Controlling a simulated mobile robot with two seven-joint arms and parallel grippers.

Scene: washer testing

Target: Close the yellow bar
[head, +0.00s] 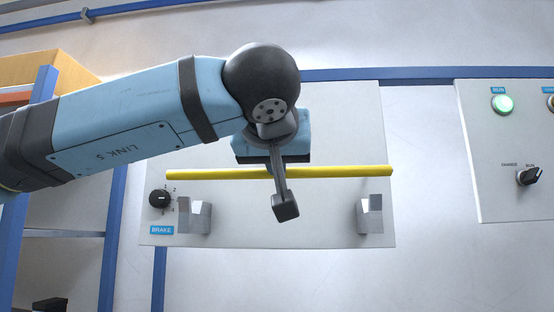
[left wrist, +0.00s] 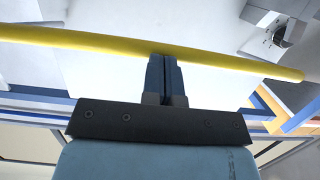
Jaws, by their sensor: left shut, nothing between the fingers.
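The yellow bar (head: 345,172) lies nearly level across the grey panel in the head view, above two metal brackets, left (head: 197,217) and right (head: 370,215), and apart from both in the picture. My left arm comes in from the left and its wrist crosses in front of the bar's middle. The left gripper's fingers are hidden in the head view. In the left wrist view the left gripper (left wrist: 164,62) is shut and empty, its fingertips at the edge of the yellow bar (left wrist: 95,40). I cannot tell whether they touch it. A metal bracket (left wrist: 277,26) shows at upper right there.
A black knob (head: 159,198) and a blue BRAKE label (head: 161,230) are on the panel's left side. A second panel (head: 500,150) at right carries a lit green button (head: 502,104) and a black switch (head: 529,176). A blue frame (head: 112,240) stands at left.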

